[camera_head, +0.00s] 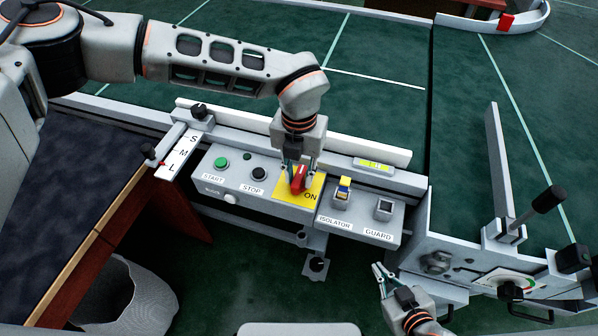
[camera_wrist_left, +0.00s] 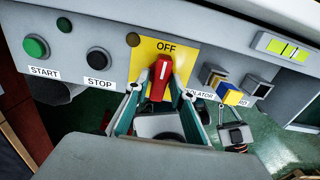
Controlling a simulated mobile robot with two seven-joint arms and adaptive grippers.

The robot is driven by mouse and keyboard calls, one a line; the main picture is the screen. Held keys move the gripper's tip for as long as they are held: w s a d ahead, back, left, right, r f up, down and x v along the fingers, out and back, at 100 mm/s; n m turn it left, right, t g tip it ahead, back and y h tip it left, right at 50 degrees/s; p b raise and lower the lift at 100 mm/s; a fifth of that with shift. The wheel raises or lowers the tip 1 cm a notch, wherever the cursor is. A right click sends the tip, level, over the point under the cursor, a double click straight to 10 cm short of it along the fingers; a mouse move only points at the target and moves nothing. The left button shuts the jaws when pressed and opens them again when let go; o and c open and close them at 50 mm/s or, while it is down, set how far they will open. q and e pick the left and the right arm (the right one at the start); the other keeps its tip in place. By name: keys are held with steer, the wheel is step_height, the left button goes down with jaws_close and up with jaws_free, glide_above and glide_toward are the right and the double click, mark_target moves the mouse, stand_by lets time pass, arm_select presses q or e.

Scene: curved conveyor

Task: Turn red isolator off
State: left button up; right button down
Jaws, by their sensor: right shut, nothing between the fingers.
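The red isolator handle (camera_head: 299,178) sits on a yellow plate (camera_head: 285,190) on the grey control panel. The wrist view shows the red handle (camera_wrist_left: 160,78) roughly upright, its top just below the OFF label; the head view shows ON at the plate's lower right. My left gripper (camera_head: 299,168) points down over the plate. Its fingers (camera_wrist_left: 162,92) are apart, one on each side of the handle; I cannot tell whether they touch it. My right gripper (camera_head: 383,272) is shut and empty, low in front of the panel, away from the isolator.
The green START button (camera_head: 221,162) and black STOP button (camera_head: 258,173) are left of the plate. A blue-and-yellow block (camera_head: 344,188) and GUARD socket (camera_head: 384,208) are to the right. A lever (camera_head: 548,199) stands farther right. The conveyor rail (camera_head: 380,150) runs behind.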

mark_target(299, 176)
arm_select(q)
steer(key=shift+w+r, duration=0.1)
steer(key=shift+r, duration=0.15)
step_height(299, 176, up, 12)
steer(key=shift+f, duration=0.2)
stand_by(0.4)
